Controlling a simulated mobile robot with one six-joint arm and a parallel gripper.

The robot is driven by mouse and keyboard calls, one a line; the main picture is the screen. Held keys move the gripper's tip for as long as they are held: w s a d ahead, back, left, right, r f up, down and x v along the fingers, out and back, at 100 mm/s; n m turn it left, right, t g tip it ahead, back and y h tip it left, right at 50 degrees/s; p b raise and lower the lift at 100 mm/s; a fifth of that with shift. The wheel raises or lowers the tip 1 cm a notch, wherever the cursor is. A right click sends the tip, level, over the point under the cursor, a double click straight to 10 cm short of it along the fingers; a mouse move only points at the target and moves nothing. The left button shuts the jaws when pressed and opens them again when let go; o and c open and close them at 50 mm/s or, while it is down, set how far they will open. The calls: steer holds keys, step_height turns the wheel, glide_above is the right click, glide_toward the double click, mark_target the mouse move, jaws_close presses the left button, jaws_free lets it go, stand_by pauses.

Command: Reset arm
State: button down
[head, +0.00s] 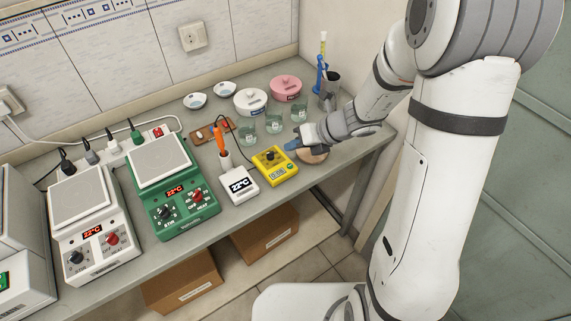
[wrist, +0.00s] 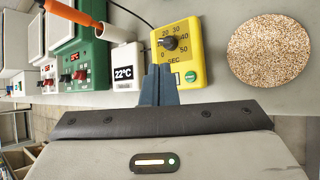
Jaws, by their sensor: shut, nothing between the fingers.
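My arm reaches in from the right in the head view. My gripper (head: 291,146) is over the right part of the bench, near the yellow timer (head: 274,165) and a round cork-like mat (head: 313,155). In the wrist view the blue-grey fingers of my gripper (wrist: 159,72) are together, with nothing between them. They point toward the yellow timer (wrist: 175,45), whose lower edge they partly cover. The speckled round mat (wrist: 268,49) lies to their right and is empty.
A white thermometer (head: 240,185) with an orange probe, a green stirrer (head: 175,190) and a white stirrer (head: 92,230) stand to the left. Glass beakers (head: 273,123), a white pot (head: 250,101) and a pink pot (head: 286,88) stand behind. Cardboard boxes (head: 265,233) sit below the bench.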

steer(key=s+d+r+n+h, duration=0.4)
steer(key=s+n, duration=0.5)
steer(key=n, duration=0.6)
steer(key=s+d+r+n+h, duration=0.4)
steer(key=s+d+r+n, duration=0.5)
steer(key=n, duration=0.7)
steer(key=shift+s+r+h, duration=0.3)
steer(key=shift+s+r, duration=0.25)
steer(key=shift+r, duration=0.1)
